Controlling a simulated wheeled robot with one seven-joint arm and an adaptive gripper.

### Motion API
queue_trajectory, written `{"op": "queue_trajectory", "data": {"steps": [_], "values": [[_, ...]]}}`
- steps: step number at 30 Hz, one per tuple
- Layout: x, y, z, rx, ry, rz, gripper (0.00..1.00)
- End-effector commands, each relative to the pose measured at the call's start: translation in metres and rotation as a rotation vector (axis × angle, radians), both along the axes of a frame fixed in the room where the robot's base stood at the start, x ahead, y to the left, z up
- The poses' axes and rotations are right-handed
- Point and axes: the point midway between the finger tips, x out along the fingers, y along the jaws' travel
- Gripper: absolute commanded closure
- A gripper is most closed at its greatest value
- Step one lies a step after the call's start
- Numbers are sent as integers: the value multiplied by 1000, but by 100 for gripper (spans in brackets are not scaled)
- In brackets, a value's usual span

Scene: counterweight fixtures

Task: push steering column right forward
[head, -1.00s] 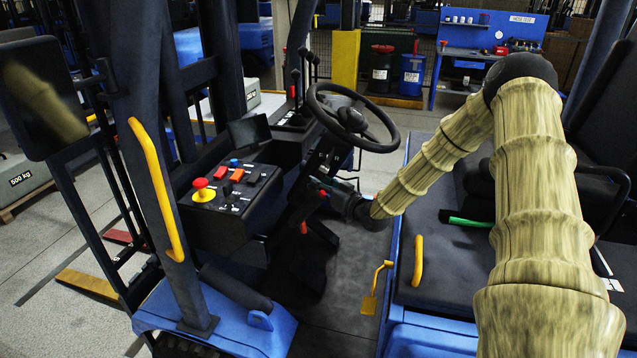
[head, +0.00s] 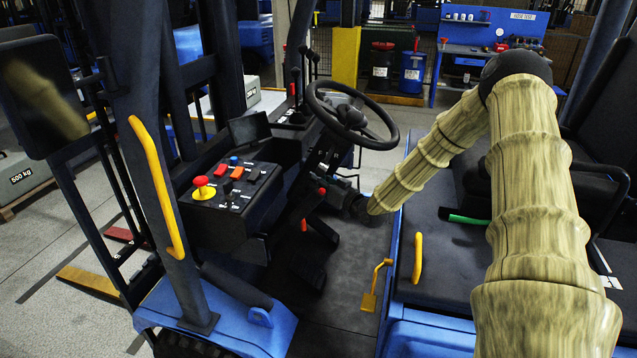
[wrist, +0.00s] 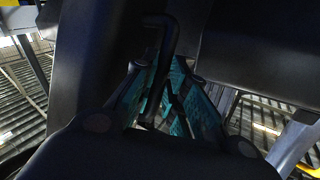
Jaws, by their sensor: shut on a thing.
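The steering column (head: 322,160) is dark and stands tilted between the control console and the seat. The black steering wheel (head: 350,114) sits on top of it. My gripper (head: 330,186) is low beside the column, on its seat side, and its fingers are mostly lost in the dark there. In the wrist view the teal-padded fingers of my gripper (wrist: 168,100) are shut on a thin black bent lever (wrist: 160,50).
A console (head: 230,195) with a red stop button (head: 200,182) stands left of the column. A yellow grab handle (head: 157,190) is on the front post. A yellow lever (head: 376,285) and the seat base (head: 445,260) lie near my forearm.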

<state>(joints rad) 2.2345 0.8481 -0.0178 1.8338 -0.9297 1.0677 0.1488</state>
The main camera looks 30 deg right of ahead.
Motion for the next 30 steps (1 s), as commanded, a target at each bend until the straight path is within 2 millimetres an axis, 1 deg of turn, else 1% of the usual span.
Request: {"op": "queue_trajectory", "data": {"steps": [3,10,15,23,24,27,30], "values": [[11,8,9,-20,15,3,100],[29,24,20,-54,55,2,100],[32,27,23,-62,67,0,100],[32,25,23,-63,68,-1,100],[32,25,23,-63,68,-1,81],[32,25,22,-63,68,-1,65],[32,26,22,-63,69,0,65]]}}
